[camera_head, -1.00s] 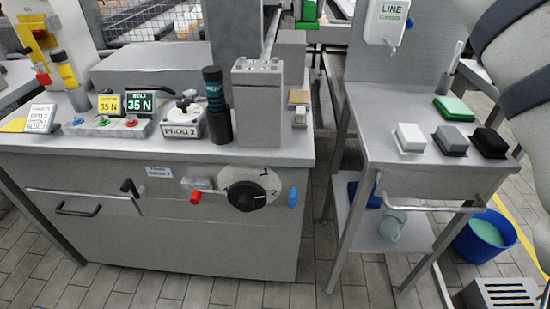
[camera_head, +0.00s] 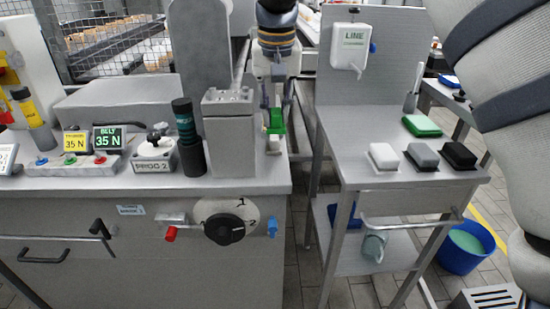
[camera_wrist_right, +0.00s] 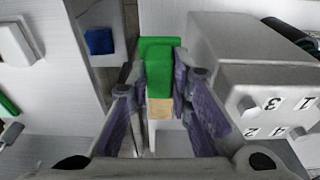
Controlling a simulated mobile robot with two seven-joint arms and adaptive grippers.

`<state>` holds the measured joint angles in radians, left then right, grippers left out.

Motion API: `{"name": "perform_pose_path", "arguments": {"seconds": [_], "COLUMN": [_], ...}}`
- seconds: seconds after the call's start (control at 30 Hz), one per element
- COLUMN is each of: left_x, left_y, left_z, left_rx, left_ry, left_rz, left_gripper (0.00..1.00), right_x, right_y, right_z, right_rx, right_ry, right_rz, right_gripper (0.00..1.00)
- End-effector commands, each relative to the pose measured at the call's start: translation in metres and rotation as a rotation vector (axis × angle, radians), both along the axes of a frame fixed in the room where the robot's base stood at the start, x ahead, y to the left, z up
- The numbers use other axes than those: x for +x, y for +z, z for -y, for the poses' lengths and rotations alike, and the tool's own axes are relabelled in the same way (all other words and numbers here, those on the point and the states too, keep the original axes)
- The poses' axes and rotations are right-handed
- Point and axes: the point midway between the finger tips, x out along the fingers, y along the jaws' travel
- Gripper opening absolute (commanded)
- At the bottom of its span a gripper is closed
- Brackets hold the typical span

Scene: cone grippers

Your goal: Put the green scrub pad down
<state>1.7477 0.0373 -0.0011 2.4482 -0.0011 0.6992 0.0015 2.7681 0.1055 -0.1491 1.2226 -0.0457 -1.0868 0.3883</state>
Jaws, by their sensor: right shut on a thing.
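My right gripper (camera_head: 275,108) points down over the right end of the steel bench, beside the grey block housing. It is shut on the green scrub pad (camera_head: 277,122), which shows bright green below the fingers. In the right wrist view the green scrub pad (camera_wrist_right: 158,62) sits between the purple-lined fingers. A small tan block (camera_wrist_right: 160,108) shows just below it in that picture. I cannot tell whether the pad touches the bench. My left gripper is not in view.
The grey housing (camera_head: 228,130) stands close to the left of my gripper. A side table (camera_head: 350,145) to the right carries white, grey and black blocks and another green pad (camera_head: 421,126). A gap separates bench and table. A blue bucket (camera_head: 460,250) stands on the floor.

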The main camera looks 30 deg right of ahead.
Motion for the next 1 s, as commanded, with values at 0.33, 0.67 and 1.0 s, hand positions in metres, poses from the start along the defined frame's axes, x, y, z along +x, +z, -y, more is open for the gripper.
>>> {"name": "perform_pose_path", "arguments": {"seconds": [0.33, 0.67, 1.0], "left_x": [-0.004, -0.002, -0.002], "left_y": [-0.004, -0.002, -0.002], "left_z": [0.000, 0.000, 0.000], "left_rx": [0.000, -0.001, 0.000], "left_ry": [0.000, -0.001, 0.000], "left_rz": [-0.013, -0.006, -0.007], "left_gripper": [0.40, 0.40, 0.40], "right_x": [0.000, -0.001, -0.001], "right_y": [-0.073, -0.112, -0.119], "right_z": [0.000, 0.000, 0.000], "right_rx": [0.001, 0.001, 0.002], "right_ry": [0.000, 0.000, 0.000], "right_rz": [-0.003, -0.002, -0.003], "right_gripper": [0.00, 0.00, 0.51]}}
